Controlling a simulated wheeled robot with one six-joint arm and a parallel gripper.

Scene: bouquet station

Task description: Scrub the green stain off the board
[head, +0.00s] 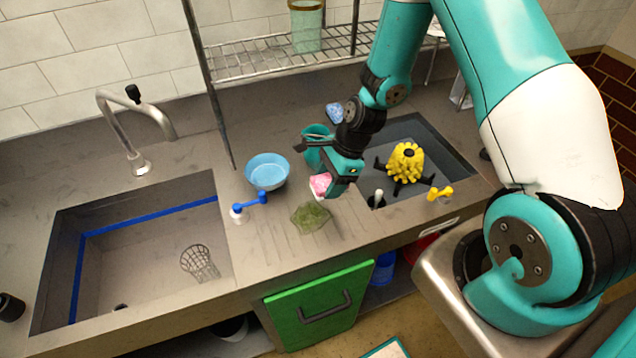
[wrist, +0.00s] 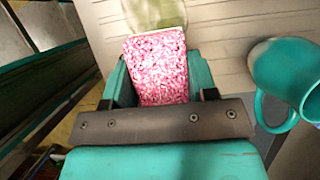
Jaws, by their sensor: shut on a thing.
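My gripper (head: 334,182) is shut on a pink speckled sponge (head: 319,185) above the counter between the two sinks. In the wrist view the sponge (wrist: 160,70) sits between the teal fingers and sticks out past their tips. The green stain (head: 310,217) is an uneven patch on the grooved board (head: 283,238), just in front of and slightly left of the sponge in the head view. In the wrist view part of the stain (wrist: 158,13) shows beyond the sponge's far end. I cannot tell whether the sponge touches the board.
A teal mug (wrist: 290,75) stands close beside my gripper. A yellow spiky object (head: 406,162) is in the right sink. The left sink holds a wire basket (head: 199,263).

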